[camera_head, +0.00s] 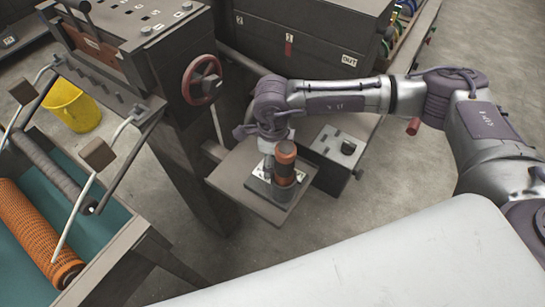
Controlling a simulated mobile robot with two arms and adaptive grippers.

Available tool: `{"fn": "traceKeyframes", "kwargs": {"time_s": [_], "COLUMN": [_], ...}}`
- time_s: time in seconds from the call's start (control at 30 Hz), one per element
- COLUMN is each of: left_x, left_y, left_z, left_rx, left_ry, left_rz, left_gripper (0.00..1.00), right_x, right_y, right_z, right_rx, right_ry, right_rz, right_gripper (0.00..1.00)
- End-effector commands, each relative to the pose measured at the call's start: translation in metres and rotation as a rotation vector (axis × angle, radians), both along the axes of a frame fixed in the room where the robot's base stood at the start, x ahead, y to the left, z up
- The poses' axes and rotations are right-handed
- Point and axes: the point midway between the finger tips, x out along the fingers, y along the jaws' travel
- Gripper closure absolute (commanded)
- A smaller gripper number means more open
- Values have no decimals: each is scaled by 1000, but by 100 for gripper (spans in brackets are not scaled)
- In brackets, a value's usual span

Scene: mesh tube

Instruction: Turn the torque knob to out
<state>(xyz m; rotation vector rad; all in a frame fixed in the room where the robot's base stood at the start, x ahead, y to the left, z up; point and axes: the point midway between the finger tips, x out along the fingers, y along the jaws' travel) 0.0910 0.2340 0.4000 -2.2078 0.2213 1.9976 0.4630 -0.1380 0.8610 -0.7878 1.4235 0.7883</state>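My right arm comes in from the right, and its end (267,148) points down over a small grey shelf (232,181). The fingers are hidden or too small to make out, so I cannot tell whether they are open or touch anything. Beside the arm's end, an orange cylinder with a dark band (285,162) stands upright on a plate on the shelf. Just right of it, a dark box (325,152) carries a black round knob (348,147). I cannot tell which part is the torque knob. A white OUT label (349,61) is on the large dark cabinet behind. My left gripper is out of view.
A red handwheel (202,80) is on the machine column left of the shelf. A roller with orange mesh (32,226) lies over a teal tray (113,205) at the left. A yellow bucket (72,106) stands behind. Bare floor shows right of the shelf.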

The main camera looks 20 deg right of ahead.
Motion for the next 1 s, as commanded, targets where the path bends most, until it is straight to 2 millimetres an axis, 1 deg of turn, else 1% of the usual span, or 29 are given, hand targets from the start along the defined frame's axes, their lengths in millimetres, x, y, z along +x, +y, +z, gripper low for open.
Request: {"fn": "traceKeyframes", "kwargs": {"time_s": [0.1,0.2,0.57,0.67,0.8,0.9,1.0], "left_x": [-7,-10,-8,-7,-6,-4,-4], "left_y": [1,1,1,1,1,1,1], "left_z": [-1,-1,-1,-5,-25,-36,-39], "left_rx": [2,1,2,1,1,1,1], "left_ry": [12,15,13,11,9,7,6], "left_rz": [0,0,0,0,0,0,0], "left_gripper": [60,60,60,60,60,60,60], "right_x": [0,0,0,0,1,2,2], "right_y": [0,0,0,0,0,0,0], "right_z": [0,0,0,-2,-6,-5,-2], "right_rx": [0,0,0,-1,1,0,0], "right_ry": [0,0,0,-1,-3,-4,-2], "right_rz": [0,0,0,11,111,187,232], "right_gripper": [35,35,95,96,95,95,95]}}
